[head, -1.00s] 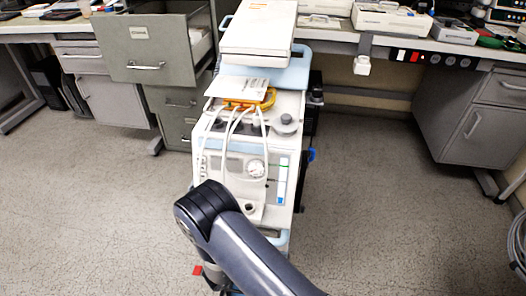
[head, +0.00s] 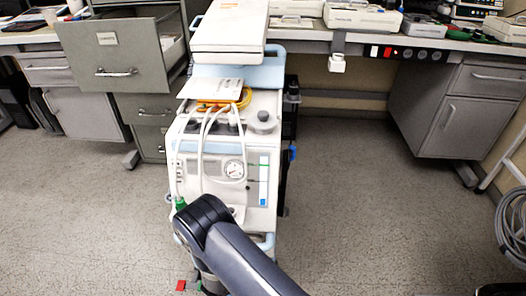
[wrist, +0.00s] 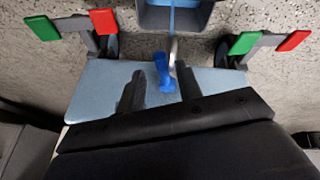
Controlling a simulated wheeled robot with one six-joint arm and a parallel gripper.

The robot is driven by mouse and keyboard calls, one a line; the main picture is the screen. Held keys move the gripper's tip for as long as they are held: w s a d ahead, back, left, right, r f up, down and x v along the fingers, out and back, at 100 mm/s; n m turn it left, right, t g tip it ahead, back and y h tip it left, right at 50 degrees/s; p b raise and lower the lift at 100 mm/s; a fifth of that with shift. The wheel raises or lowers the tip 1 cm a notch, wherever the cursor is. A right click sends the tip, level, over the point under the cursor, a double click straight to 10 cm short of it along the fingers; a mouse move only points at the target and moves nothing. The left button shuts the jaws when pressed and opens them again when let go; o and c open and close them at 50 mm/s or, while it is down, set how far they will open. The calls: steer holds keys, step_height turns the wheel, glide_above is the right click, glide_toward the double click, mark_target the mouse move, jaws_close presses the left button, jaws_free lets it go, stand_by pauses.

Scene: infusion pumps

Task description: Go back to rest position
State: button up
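My gripper (wrist: 160,88) shows in the wrist view as two dark fingers, apart and open, above a pale blue surface (wrist: 98,92). A blue lever (wrist: 164,72) shows between and beyond the fingers; I cannot tell whether it touches them. In the head view my dark arm stands bent in front of the white wheeled medical machine (head: 218,205), and the gripper is hidden. The machine has a round gauge, white tubes and a white box on top.
Red pedals (wrist: 103,21) and green pedals (wrist: 43,28) sit low on both sides in the wrist view. A grey cabinet with an open drawer (head: 115,58) stands left. A bench (head: 400,45) runs behind. Floor (head: 345,215) right of the machine is clear; coiled cable (head: 510,225) hangs far right.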

steer(key=shift+a+r+p, duration=0.1)
steer(key=shift+r+p, duration=0.05)
steer(key=shift+p, duration=0.4)
steer(key=shift+m+p, duration=0.3)
steer(key=shift+p, duration=0.05)
steer(key=a+p+v, duration=0.1)
steer(key=p+v, duration=0.3)
steer(key=v, duration=0.7)
steer(key=shift+h, duration=0.3)
steer(key=b+x, duration=0.4)
steer(key=x, duration=0.8)
steer(key=shift+s, duration=0.15)
steer(key=shift+d+b, duration=0.15)
steer(key=shift+b, duration=0.4)
steer(key=b, duration=0.2)
steer(key=n+y+b, duration=0.1)
steer(key=b, duration=0.1)
steer(key=shift+d+n, duration=0.3)
